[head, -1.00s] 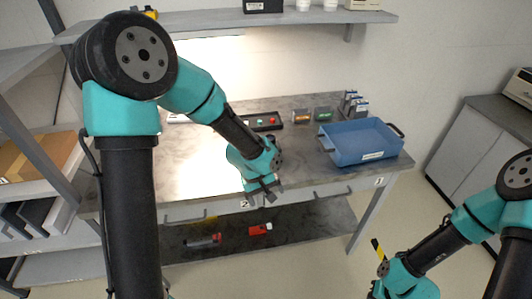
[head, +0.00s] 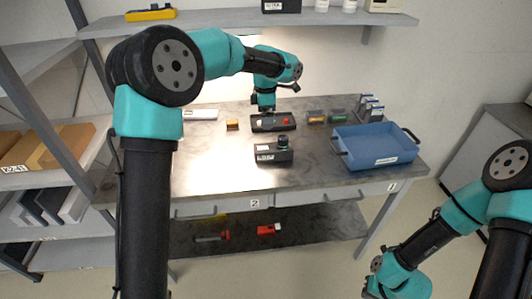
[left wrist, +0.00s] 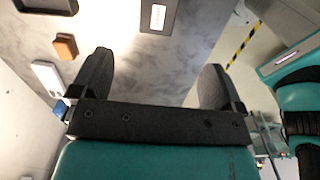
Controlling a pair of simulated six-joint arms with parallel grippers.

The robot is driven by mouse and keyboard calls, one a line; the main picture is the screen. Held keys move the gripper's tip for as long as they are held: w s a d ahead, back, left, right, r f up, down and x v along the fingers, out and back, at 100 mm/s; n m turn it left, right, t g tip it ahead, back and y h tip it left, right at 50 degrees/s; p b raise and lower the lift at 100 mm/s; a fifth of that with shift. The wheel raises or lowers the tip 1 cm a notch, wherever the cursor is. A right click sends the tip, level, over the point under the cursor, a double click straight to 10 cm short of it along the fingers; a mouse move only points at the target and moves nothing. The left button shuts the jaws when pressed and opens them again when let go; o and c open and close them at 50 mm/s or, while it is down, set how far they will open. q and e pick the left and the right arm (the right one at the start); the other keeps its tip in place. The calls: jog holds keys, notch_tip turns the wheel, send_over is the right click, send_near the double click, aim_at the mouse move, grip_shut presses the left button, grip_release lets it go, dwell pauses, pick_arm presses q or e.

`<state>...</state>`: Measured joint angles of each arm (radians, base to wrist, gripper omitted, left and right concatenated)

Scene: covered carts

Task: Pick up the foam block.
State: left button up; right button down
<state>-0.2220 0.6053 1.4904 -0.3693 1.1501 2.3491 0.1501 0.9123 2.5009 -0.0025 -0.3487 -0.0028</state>
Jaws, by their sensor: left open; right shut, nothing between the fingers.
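A small orange-brown block (head: 232,125) lies on the back part of the table, left of the black button box; it is the likeliest foam block, but its material is not clear. It also shows in the left wrist view (left wrist: 65,47), left of and beyond my left fingers. My left gripper (head: 264,111) is open over the back of the table, to the right of the block and apart from it. Its two fingers (left wrist: 155,78) have nothing between them. My right gripper (head: 370,292) is shut and empty at the bottom edge, its fingertips barely visible.
A dark box with a knob (head: 274,152) stands mid-table. The button box (head: 285,122) stands behind it, by my left gripper. A white item (head: 200,114) lies left. A blue bin (head: 345,157) and small coloured packs (head: 316,117) are right. The front left tabletop is clear.

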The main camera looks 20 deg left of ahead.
aim_at(266, 148)
pick_arm(q)
jog(key=shift+w+a+r, duration=0.1)
jog(key=shift+r, duration=0.1)
jog(key=shift+f, duration=0.1)
notch_tip(266, 148, down, 12)
jog(key=shift+f, duration=0.1)
dwell(0.6)
jog(key=shift+f, duration=2.55)
jog(key=shift+c, duration=0.2)
jog(key=c, duration=1)
